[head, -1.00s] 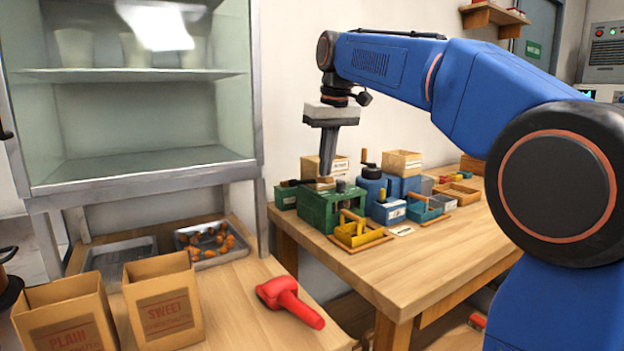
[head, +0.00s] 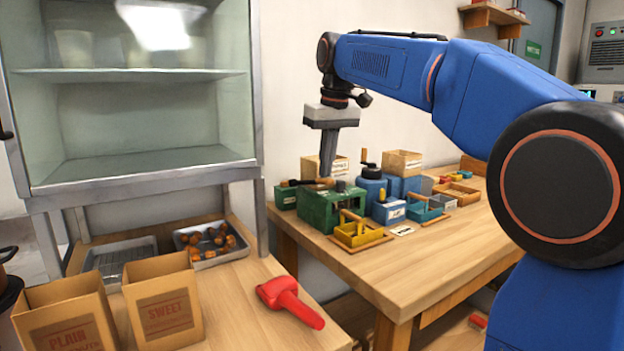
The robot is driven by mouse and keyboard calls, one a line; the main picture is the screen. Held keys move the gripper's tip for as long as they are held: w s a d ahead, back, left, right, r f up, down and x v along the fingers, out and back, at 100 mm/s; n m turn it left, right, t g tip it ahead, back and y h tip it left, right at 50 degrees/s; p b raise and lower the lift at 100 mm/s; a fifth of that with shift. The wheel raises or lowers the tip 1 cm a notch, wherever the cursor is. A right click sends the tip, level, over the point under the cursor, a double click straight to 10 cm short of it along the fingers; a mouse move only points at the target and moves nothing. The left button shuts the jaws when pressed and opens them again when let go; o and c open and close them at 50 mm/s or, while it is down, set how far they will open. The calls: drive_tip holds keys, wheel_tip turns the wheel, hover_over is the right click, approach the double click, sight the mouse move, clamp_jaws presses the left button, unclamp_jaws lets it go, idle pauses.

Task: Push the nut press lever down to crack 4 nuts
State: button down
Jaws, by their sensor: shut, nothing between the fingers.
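A green box-shaped device (head: 320,212), which looks like the nut press, stands at the near left end of the right wooden table. A dark lever-like bar (head: 297,183) lies across its top at the left. A yellow tray (head: 357,233) sits at its front right. My gripper (head: 327,174) is shut and empty, pointing straight down just above the top of the green device. Whether the fingertips touch the lever I cannot tell. Any nuts inside the device are too small or hidden to see.
Blue machines (head: 388,210), a teal tray (head: 424,209) and cardboard boxes (head: 402,163) crowd close to the right. The table front (head: 440,255) is clear. On the left counter are paper bags (head: 163,305), a red scoop (head: 290,300) and a metal tray of chestnuts (head: 213,260).

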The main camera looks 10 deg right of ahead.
sight(329, 179)
drive_tip(key=shift+f, duration=0.5)
drive_tip(key=shift+s, duration=0.1)
drive_tip(key=shift+s+d+f, duration=0.1)
drive_tip(key=shift+s+f, duration=0.05)
drive_tip(key=shift+f, duration=1)
drive_tip(key=shift+s+f, duration=0.2)
drive_tip(key=shift+f, duration=0.9)
drive_tip(key=shift+s+d+f, duration=0.1)
drive_tip(key=shift+f, duration=1)
